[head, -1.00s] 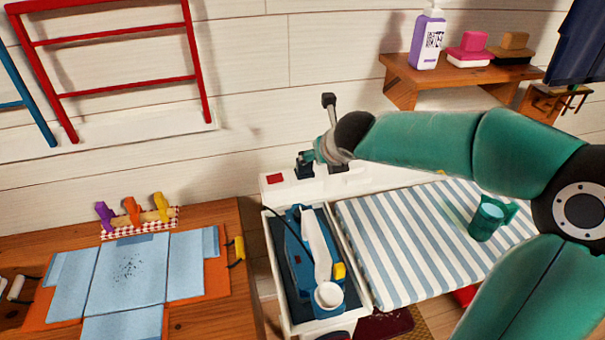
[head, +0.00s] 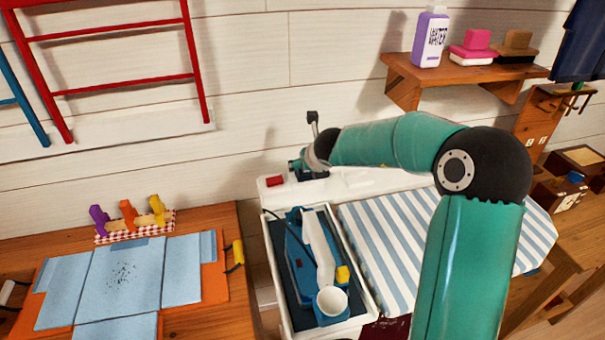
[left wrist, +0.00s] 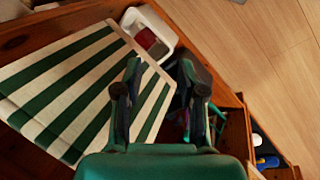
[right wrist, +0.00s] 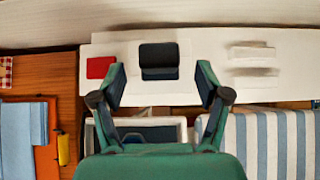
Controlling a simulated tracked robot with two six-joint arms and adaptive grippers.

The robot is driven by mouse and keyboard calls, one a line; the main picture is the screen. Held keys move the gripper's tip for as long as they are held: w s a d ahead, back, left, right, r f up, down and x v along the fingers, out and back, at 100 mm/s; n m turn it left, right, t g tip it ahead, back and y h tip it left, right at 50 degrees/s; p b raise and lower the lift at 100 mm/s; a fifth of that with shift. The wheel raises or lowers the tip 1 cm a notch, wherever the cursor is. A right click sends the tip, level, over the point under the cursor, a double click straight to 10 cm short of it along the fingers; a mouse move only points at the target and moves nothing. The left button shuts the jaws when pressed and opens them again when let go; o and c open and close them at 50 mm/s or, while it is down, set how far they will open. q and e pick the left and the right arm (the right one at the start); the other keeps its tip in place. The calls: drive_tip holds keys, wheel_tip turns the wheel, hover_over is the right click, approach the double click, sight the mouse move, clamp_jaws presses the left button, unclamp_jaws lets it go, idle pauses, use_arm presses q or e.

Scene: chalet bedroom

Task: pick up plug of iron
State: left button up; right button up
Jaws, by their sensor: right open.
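The blue and white iron (head: 300,260) lies in a white-rimmed tray at the end of the ironing board, with a dark cord by its left side. A dark block (right wrist: 159,60), which looks like the plug, sits on the white ledge behind the tray. No cord shows on it in the right wrist view. My right gripper (right wrist: 161,84) is open, with its fingers on either side of the block and apart from it; in the head view it is small and partly hidden by its wrist. My left gripper (left wrist: 160,75) is open and empty, outside the head view.
The striped ironing board (head: 385,240) is right of the tray (head: 372,305). A red block (head: 275,181) is on the ledge left of the gripper. A wooden table (head: 205,315) with blue cloth (head: 120,275) stands left. A shelf (head: 430,82) with a purple bottle (head: 430,38) is above.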

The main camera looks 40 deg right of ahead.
drive_tip(key=x, duration=0.4)
drive_tip(key=shift+w+f, duration=0.15)
drive_tip(key=shift+w, duration=0.1)
drive_tip(key=shift+c, duration=0.2)
drive_tip(key=c, duration=1.1)
